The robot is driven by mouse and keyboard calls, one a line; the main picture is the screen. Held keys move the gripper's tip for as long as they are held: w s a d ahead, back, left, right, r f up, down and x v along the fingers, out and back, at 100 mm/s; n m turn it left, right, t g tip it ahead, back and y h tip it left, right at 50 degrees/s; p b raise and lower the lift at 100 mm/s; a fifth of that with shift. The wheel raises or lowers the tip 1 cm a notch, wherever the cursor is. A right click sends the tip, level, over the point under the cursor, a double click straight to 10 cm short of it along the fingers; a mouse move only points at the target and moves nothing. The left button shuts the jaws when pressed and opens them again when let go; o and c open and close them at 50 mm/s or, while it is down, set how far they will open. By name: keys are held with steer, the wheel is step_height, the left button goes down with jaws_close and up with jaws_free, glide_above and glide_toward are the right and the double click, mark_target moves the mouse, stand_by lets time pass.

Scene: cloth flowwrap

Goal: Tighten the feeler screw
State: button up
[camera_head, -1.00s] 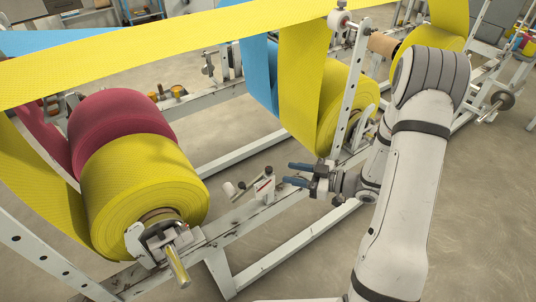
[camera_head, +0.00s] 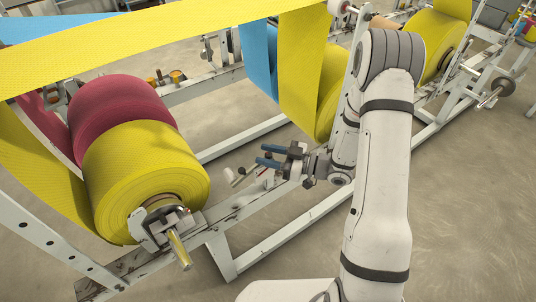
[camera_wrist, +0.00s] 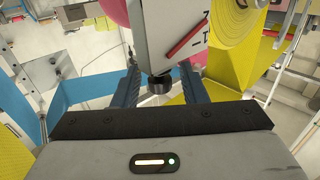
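The feeler unit (camera_head: 264,175) is a small white block with a red pointer on the frame rail, partly hidden by my gripper in the head view. In the wrist view the block (camera_wrist: 175,28) shows a red pointer and scale marks. Below its lower corner is a short dark round knob (camera_wrist: 160,83), apparently the feeler screw. My gripper (camera_head: 263,154) has two blue fingers, spread apart, over the feeler unit in the head view. In the wrist view my gripper (camera_wrist: 159,76) has the knob between its fingers, with a visible gap on each side. The knob is not seen in the head view.
A yellow roll (camera_head: 140,185) with a shaft end lies left, against a red roll (camera_head: 118,115). Yellow web (camera_head: 150,50) crosses overhead, and a blue web (camera_head: 258,65) hangs behind. The white frame rail (camera_head: 235,205) runs below my gripper. The floor at front right is clear.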

steer(key=shift+c, duration=0.6)
jaws_close()
steer(key=shift+t, duration=0.3)
